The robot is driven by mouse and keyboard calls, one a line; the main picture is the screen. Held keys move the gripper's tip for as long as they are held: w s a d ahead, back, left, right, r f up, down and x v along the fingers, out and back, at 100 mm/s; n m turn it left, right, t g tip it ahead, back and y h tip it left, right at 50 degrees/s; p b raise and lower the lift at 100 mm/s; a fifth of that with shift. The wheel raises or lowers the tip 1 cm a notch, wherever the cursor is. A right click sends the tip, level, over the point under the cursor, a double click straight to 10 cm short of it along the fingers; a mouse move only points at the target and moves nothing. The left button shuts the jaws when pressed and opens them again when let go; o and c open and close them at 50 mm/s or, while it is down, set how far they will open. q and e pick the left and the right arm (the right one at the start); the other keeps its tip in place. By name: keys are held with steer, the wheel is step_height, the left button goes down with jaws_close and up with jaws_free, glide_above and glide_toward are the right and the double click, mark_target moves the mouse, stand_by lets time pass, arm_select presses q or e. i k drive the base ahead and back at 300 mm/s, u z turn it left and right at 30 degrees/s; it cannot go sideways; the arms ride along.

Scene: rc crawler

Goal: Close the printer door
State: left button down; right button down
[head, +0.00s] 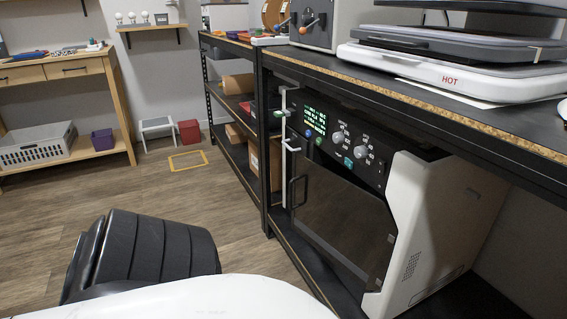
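The printer (405,222) stands on the lower level under the black workbench, right of centre. Its casing is white on the right side, with a black control panel (343,140) carrying a lit display and knobs. The printer door (343,215) is a dark, glossy panel below the controls, with a black handle (298,192) near its left edge. It looks close to flush with the front; I cannot tell whether it is fully shut. A white upright piece shows at the front's left edge. Neither of my grippers is in view. A black ribbed part and a white part of me show at the bottom.
The workbench (430,106) overhangs the printer, with a white heat press (450,76) marked HOT on top. A shelf unit with boxes (237,85) stands behind to the left. A wooden table (60,77) is at far left. The wood floor (215,195) before the printer is clear.

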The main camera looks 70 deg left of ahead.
mark_target(357, 228)
steer(key=k, duration=1.25)
steer(key=u, duration=0.7)
steer(key=i, duration=0.8)
steer(key=u, duration=0.55)
steer(key=i, duration=0.85)
steer(key=z, duration=0.3)
